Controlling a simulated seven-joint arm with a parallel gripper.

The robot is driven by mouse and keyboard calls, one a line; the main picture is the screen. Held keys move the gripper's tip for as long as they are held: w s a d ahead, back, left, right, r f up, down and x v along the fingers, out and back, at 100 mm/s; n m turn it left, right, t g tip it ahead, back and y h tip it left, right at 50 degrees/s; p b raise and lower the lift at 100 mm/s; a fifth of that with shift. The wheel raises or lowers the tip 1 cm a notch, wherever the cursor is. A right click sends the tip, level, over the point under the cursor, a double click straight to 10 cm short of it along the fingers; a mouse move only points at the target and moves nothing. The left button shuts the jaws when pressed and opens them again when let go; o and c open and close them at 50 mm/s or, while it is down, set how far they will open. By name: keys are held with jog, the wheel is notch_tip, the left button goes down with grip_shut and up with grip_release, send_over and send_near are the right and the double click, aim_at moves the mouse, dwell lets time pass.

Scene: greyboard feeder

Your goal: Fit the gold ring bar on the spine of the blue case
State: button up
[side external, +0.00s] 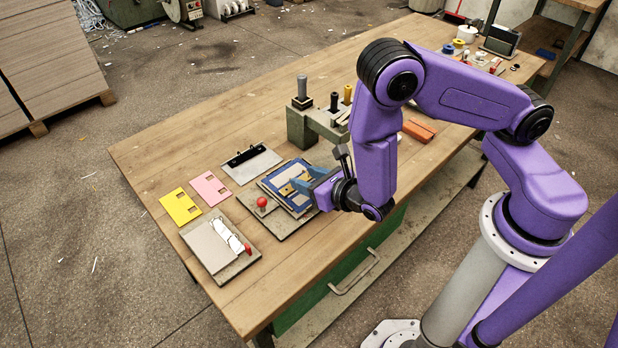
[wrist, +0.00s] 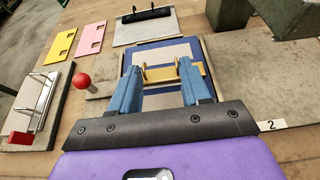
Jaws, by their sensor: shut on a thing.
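The gold ring bar (wrist: 160,73) is held between the two blue fingers of my gripper (wrist: 158,76), with its rings standing up. It also shows small in the side external view (side external: 291,187). The blue case (wrist: 192,52) lies open below the bar, with pale panels inside its blue border; it also shows in the side external view (side external: 266,185). My gripper (side external: 304,184) is over the case, and its fingers hide part of it. I cannot tell whether the bar touches the spine.
Left of the case are a red ball knob (wrist: 82,80) and a board with a silver ring bar (wrist: 44,95). Yellow (wrist: 61,44) and pink (wrist: 90,37) cards lie beyond. A grey board with a black bar (wrist: 146,28) lies behind. A green metal fixture (side external: 302,127) stands close by.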

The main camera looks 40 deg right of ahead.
jog(key=o, duration=1.1)
jog(key=shift+s, duration=0.1)
jog(key=v, duration=1.7)
jog(key=shift+r, duration=0.15)
